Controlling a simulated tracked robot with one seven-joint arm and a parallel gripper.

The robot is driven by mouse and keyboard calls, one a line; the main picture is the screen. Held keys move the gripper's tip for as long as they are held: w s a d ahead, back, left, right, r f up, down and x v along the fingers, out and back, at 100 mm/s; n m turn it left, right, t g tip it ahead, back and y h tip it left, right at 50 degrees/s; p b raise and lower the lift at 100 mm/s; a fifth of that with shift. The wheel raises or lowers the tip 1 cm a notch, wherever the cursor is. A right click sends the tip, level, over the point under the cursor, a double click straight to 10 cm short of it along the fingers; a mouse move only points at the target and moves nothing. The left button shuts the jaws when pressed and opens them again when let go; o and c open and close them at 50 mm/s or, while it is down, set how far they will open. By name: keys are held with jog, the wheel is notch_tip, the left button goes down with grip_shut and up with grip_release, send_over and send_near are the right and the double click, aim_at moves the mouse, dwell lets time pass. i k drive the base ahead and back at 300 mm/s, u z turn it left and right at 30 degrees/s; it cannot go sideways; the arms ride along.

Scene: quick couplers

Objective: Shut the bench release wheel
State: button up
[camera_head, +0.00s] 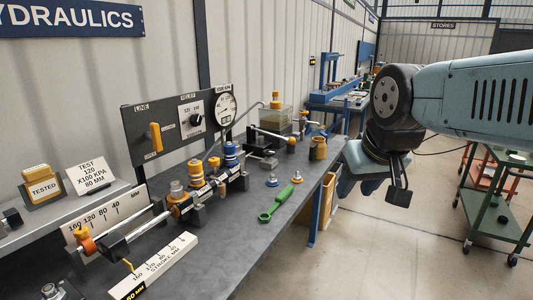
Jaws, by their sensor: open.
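My gripper (398,188) hangs at the right, over the floor beyond the bench's right edge. It is open and empty, with its dark fingers pointing down, apart from everything on the bench. The hand pump (262,158) with an orange-tipped lever (291,140) stands at the back of the grey bench (225,252). I cannot make out for sure which part is the release wheel; it may be small or hidden among the pump fittings. A gauge panel (143,112) behind carries a yellow line lever (156,137), a relief knob (196,120) and a round gauge (225,106).
A green spanner (276,203) lies near the bench's right edge, beside small couplers (297,176) and a brass cup (318,149). A cylinder (140,234) and white ruler block (153,267) occupy the front left. A green trolley (503,200) stands at the right.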

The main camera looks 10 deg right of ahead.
aim_at(268, 152)
jog(key=z, duration=0.2)
jog(key=i, duration=1.55)
jog(key=u, duration=0.45)
